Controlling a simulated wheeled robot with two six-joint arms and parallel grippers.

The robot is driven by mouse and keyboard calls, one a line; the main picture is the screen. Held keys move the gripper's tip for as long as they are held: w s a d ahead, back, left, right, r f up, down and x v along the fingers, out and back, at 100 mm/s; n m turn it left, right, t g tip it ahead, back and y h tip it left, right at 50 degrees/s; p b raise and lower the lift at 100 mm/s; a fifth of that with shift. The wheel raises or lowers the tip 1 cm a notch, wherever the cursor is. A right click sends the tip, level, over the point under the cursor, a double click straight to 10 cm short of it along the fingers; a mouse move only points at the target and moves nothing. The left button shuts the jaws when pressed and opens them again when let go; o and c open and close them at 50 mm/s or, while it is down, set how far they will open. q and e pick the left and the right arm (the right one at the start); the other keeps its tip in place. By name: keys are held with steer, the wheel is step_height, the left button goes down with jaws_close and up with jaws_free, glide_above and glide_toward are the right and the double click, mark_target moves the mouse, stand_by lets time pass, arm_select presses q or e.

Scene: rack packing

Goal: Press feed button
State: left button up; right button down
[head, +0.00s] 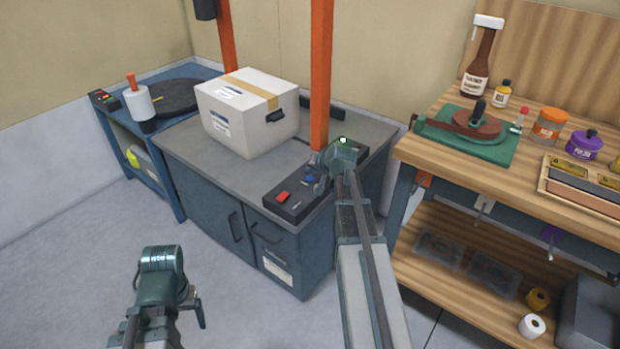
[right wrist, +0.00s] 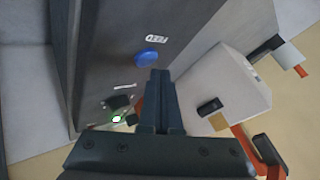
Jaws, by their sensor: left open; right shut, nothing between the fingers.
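The blue feed button (right wrist: 151,57) sits on a dark panel next to a white FEED label (right wrist: 157,37) in the right wrist view. In the head view the blue button (head: 310,178) shows on the control strip (head: 294,210) along the bench edge, partly beside my gripper. My right gripper (head: 322,170) is shut and empty over this strip. In the right wrist view its closed fingertips (right wrist: 160,74) appear just below and right of the button; I cannot tell whether they touch it. My left gripper (head: 168,288) is open over the floor at lower left, away from the bench.
A red switch (head: 283,196) and a lit green lamp (head: 343,140) are on the same strip. A white taped box (head: 248,115) stands on the grey bench beside an orange post (head: 321,70). A wooden workbench (head: 440,150) with bottles and jars is at right.

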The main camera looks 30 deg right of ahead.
mark_target(311, 180)
stand_by(0.6)
steer(key=shift+f+b, duration=0.4)
steer(key=shift+b, duration=0.05)
steer(key=shift+f+b, duration=0.4)
stand_by(0.5)
steer(key=shift+r, duration=0.1)
steer(key=shift+r+p, duration=0.7)
steer(key=shift+p, duration=0.15)
step_height(311, 180, up, 5)
steer(key=p, duration=0.5)
steer(key=shift+r, duration=0.1)
